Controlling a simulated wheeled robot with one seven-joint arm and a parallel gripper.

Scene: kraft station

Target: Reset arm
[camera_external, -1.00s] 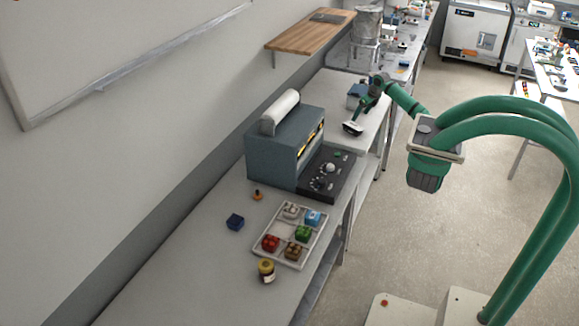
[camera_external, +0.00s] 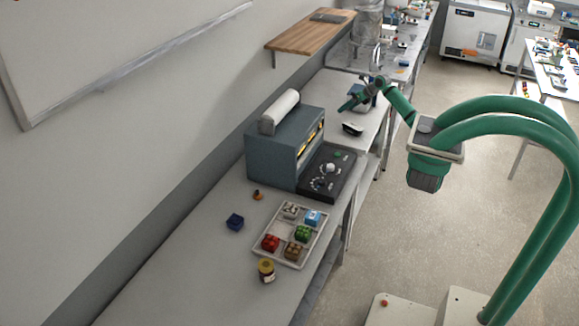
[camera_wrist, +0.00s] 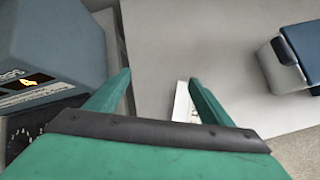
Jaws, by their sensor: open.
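My gripper (camera_external: 348,105) is above the far part of the bench, beyond the blue-grey machine, pointing left in the external view. Its two green fingers (camera_wrist: 158,82) are spread apart in the wrist view with nothing held between them. A small black and white item (camera_external: 352,128) lies on the bench below and apart from the gripper. A white piece (camera_wrist: 182,104) shows beside the right finger in the wrist view, partly hidden by it; I cannot tell if it is the same item.
The blue-grey machine (camera_external: 283,150) with its dark control panel (camera_external: 328,176) stands close on the left, also in the wrist view (camera_wrist: 55,45). A blue and white box (camera_wrist: 290,60) stands on the right. A tray (camera_external: 262,250) of coloured blocks, a blue block (camera_external: 235,222) and a jar (camera_external: 266,270) are nearer.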

